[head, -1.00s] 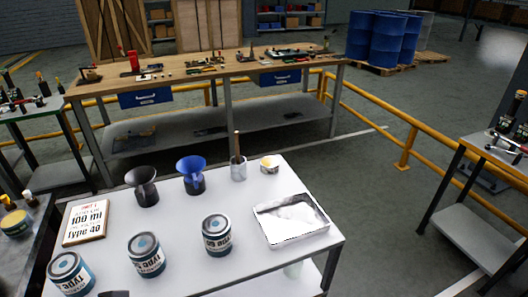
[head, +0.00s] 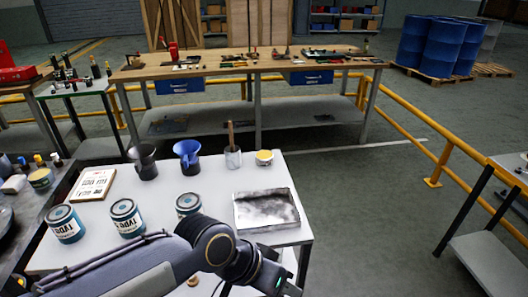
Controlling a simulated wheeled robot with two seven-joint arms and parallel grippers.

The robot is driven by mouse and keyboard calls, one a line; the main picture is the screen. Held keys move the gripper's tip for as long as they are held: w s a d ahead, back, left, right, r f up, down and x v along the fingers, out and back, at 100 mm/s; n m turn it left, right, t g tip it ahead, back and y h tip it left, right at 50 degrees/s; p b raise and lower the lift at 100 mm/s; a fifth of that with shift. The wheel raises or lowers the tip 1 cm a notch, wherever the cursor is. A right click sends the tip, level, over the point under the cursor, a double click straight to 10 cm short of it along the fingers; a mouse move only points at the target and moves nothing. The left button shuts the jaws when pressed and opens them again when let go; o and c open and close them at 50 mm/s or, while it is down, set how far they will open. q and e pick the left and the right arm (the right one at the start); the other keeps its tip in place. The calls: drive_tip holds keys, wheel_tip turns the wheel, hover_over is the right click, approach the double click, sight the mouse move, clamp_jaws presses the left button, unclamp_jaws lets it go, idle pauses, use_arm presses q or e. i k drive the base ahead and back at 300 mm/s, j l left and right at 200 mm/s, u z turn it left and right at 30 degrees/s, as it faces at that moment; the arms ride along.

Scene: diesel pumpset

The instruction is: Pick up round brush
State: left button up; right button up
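A brush with a wooden handle (head: 230,134) stands upright in a grey cup (head: 233,157) at the back of the white table (head: 215,205). Its bristles are hidden in the cup, so I cannot tell its shape. My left arm comes in from the bottom left across the table's front edge. My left gripper (head: 268,281) is at the bottom edge of the head view, in front of the table and well short of the cup. Its fingers are not clear, so I cannot tell whether it is open. My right gripper is not in view.
Beside the cup are a blue funnel (head: 188,156), a dark funnel (head: 143,160) and a small yellow-topped pot (head: 264,158). A shallow tray (head: 267,226) lies at the right. Three paint cans (head: 127,217) line the front, one partly behind my arm. A sign board (head: 93,184) lies left.

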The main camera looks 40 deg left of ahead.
sight(232, 143)
drive_tip(key=i+l, duration=0.3)
drive_tip(key=i, duration=0.15)
drive_tip(key=i+l+u, duration=0.1)
drive_tip(key=i+l, duration=0.2)
drive_tip(key=i, duration=0.15)
drive_tip(key=i+l, duration=0.3)
drive_tip(key=i, duration=0.2)
drive_tip(key=i+j+u, duration=0.2)
drive_tip(key=i+u, duration=0.25)
drive_tip(key=i, duration=0.15)
drive_tip(key=i+u, duration=0.45)
drive_tip(key=i, duration=0.15)
drive_tip(key=i+l+u, duration=0.3)
drive_tip(key=i+u, duration=0.2)
drive_tip(key=i, duration=0.05)
